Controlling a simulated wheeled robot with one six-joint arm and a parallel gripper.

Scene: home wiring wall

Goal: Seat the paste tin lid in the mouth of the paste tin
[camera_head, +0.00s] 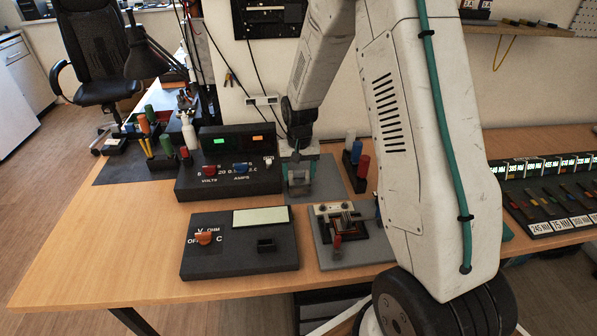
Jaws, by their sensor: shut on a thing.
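My gripper (298,178) is at the middle back of the wooden bench, pointing down over a grey mat (325,172). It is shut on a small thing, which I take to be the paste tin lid. The lid is too small and too covered by the jaws to make out. I cannot pick out the paste tin for sure; it may be hidden behind or under my gripper.
A black power unit (222,178) stands close left of my gripper. A black meter box (240,258) and a grey board with parts (345,243) lie in front. Coloured cylinders (360,169) stand to the right. The bench's left front (110,255) is clear.

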